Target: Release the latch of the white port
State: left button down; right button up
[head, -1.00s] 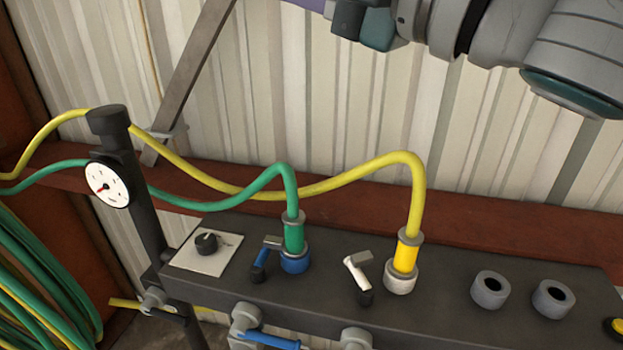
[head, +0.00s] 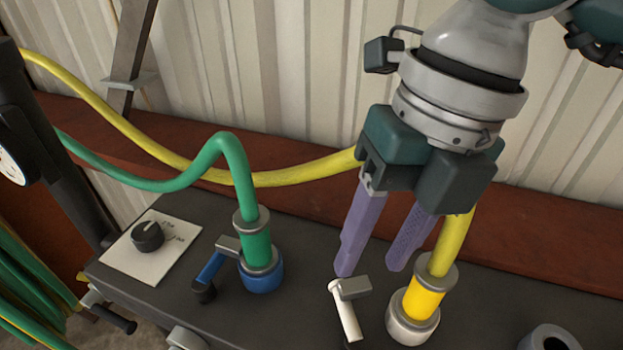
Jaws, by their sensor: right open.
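The white port (head: 401,326) sits on the dark panel, with the yellow hose's plug (head: 424,298) standing in it. Its white latch lever (head: 346,311) is just left of the port, with a grey block at its top. My right gripper (head: 368,270) comes down from above with its two purple fingers apart and empty. The left fingertip is just above the latch's grey block; I cannot tell whether they touch. The gripper hides part of the yellow hose (head: 452,240). My left gripper is not in view.
The blue port (head: 262,281) with the green hose (head: 232,160) and a blue lever (head: 211,268) stands to the left. A knob on a white plate (head: 148,237) is farther left. An empty grey socket (head: 549,338) is at lower right.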

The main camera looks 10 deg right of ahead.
aim_at(348, 306)
jog(key=f, duration=0.2)
jog(key=a+f, duration=0.1)
jog(key=f, duration=0.4)
jog(key=shift+a+f, duration=0.15)
jog(key=shift+a, duration=0.15)
grip_shut()
